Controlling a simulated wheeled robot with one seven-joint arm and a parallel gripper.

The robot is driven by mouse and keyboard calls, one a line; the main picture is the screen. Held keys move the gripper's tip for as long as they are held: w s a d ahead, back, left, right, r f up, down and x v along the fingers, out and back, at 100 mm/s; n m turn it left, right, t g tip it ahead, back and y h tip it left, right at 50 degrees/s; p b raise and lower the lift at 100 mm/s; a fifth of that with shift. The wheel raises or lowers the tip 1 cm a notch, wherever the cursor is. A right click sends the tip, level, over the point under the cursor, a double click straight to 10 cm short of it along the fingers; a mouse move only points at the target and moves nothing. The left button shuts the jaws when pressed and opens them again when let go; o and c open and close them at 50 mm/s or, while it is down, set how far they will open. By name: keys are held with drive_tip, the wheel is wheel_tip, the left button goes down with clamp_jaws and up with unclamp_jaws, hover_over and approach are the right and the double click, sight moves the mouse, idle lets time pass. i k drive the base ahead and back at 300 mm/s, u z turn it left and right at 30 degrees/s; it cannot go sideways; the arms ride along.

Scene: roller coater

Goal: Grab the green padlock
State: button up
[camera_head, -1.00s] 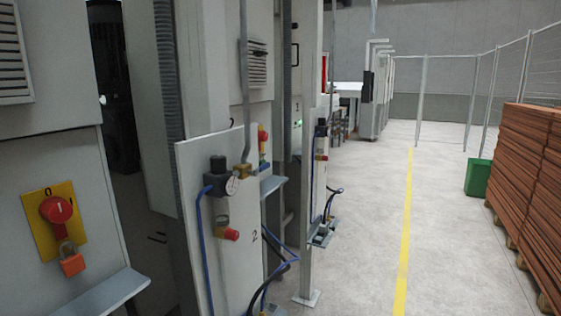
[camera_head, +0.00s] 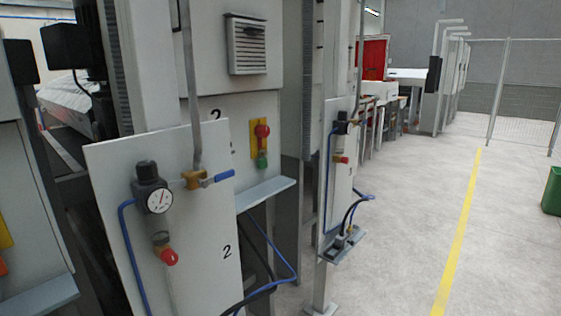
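A small green item, which looks like the green padlock (camera_head: 262,160), hangs below a red rotary switch (camera_head: 262,131) on a yellow plate (camera_head: 254,144). The plate is on the pale machine panel near the middle of the view, behind and right of the white gauge board. The padlock is small, so its shackle is hard to make out. My gripper is not in view.
The white board (camera_head: 110,200) with a pressure gauge (camera_head: 159,199) and blue-handled valve (camera_head: 222,176) stands in front. A grey shelf (camera_head: 264,194) juts out below the padlock. Hoses (camera_head: 290,262) hang there. Open floor (camera_head: 400,240) lies right, with a green bin (camera_head: 552,190).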

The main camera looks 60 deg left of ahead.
sight(262, 162)
drive_tip(key=u, duration=1.55)
drive_tip(key=i, duration=1.7)
drive_tip(key=u, duration=0.35)
